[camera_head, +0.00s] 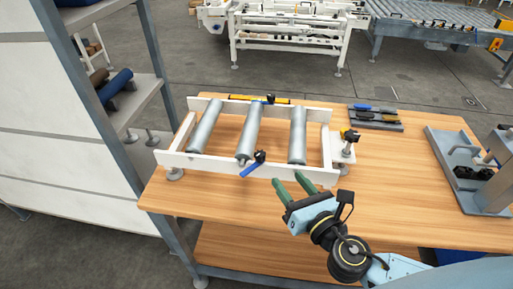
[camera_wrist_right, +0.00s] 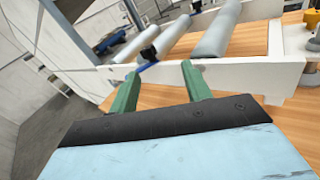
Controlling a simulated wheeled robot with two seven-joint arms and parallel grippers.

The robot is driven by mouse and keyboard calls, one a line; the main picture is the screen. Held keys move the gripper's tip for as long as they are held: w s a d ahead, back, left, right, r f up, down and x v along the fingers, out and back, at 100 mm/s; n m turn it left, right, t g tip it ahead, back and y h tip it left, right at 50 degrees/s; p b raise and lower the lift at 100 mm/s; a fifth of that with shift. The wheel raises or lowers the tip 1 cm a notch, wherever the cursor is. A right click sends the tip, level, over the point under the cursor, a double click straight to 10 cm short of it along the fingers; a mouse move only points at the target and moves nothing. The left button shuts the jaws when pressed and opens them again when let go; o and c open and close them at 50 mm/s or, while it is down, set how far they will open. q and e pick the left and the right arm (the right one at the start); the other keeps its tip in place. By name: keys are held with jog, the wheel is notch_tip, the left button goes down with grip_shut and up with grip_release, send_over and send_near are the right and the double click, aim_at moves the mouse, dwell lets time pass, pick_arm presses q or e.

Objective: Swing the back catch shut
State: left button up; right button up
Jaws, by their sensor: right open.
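A white frame (camera_head: 178,160) with several grey rollers (camera_head: 246,131) sits on the wooden table. On its back rail is a black knob (camera_head: 270,98) with a yellow bar (camera_head: 244,98) lying along the rail; this looks like the back catch. On the front rail is a black-knobbed catch with a blue handle (camera_head: 250,170) slanting down to the left; it also shows in the right wrist view (camera_wrist_right: 148,66). My right gripper (camera_head: 288,180) is open and empty, in front of the front rail, its green fingers pointing towards the frame. My left gripper is out of view.
A white block with a black and yellow knob (camera_head: 350,135) stands at the frame's right end. Dark trays with tools (camera_head: 376,117) lie behind it. A grey metal fixture (camera_head: 465,170) stands at the right. A shelf rack (camera_head: 125,95) rises at the left. Table (camera_head: 385,180) between is clear.

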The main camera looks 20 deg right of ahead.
aim_at(253, 163)
jog(key=w+a+n+y+p, duration=0.1)
jog(key=w+a+n+p, duration=0.1)
jog(key=w, duration=1.1)
jog(key=shift+a+r+n+y, duration=0.25)
jog(key=shift+a+n+y, duration=0.05)
jog(key=shift+a+n, duration=0.3)
jog(key=c, duration=1)
